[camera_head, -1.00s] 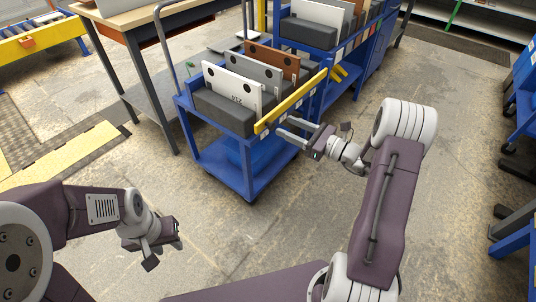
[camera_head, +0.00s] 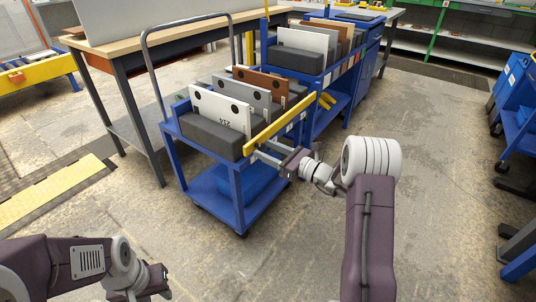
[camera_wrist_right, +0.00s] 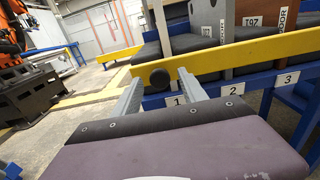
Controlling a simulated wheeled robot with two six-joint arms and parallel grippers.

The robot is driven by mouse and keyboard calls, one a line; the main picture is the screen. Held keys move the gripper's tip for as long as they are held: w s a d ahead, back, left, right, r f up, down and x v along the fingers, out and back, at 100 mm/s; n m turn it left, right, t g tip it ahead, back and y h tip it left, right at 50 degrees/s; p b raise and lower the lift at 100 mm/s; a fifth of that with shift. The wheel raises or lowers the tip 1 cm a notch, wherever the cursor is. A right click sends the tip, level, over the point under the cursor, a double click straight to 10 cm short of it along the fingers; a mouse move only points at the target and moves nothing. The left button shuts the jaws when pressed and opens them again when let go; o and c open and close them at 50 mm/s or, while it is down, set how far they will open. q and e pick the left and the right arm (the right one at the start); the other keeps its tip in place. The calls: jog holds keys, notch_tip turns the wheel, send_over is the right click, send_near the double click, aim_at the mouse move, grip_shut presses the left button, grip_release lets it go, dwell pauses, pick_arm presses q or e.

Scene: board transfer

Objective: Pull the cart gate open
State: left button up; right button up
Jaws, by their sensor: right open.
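The cart gate is a yellow bar (camera_head: 283,121) along the right side of the blue cart (camera_head: 239,203). It also crosses the right wrist view (camera_wrist_right: 230,56), with a black knob (camera_wrist_right: 160,77) near its left end. My right gripper (camera_head: 257,151) is open at the bar's near end. In the right wrist view the knob appears between its two fingers. I see no grip on it, and contact cannot be told. My left gripper (camera_head: 152,284) is low at the left, away from the cart, and its jaws are unclear.
The cart holds white, grey and brown boards (camera_head: 219,109) and a dark block (camera_head: 208,135). A second blue cart with boards (camera_head: 303,40) stands behind it. A workbench (camera_head: 115,45) is at the back left.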

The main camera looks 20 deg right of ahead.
grip_shut()
dwell(1.4)
